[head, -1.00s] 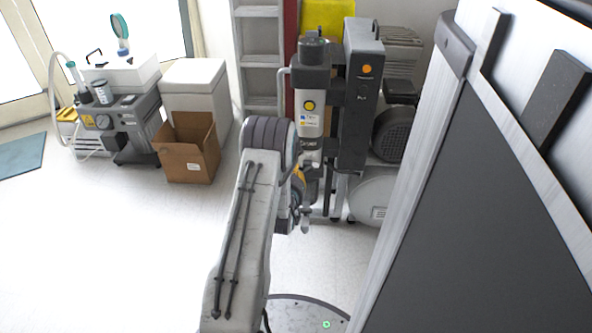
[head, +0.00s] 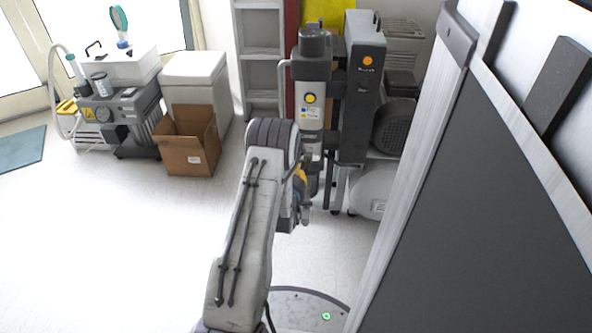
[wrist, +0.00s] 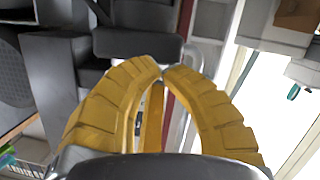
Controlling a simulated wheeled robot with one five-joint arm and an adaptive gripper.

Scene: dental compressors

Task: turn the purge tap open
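My gripper (wrist: 163,72) shows in the wrist view as two curved yellow fingers. Their tips meet or nearly meet, and I see nothing held between them. In the head view my arm hides most of the gripper, and only a bit of yellow shows in front of the grey column. The compressor unit has a grey column with a dark cap (head: 314,42) and a dark tower (head: 364,95) beside it. I cannot make out the purge tap in either view; the column's lower part is partly behind my arm. A dark rounded block (wrist: 138,45) lies beyond the fingertips.
A large dark panel with a pale frame (head: 480,210) fills the right side, close to my arm. An open cardboard box (head: 190,155), a white cabinet (head: 195,85) and another compressor (head: 120,115) stand at the left. The floor (head: 110,240) is clear at left.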

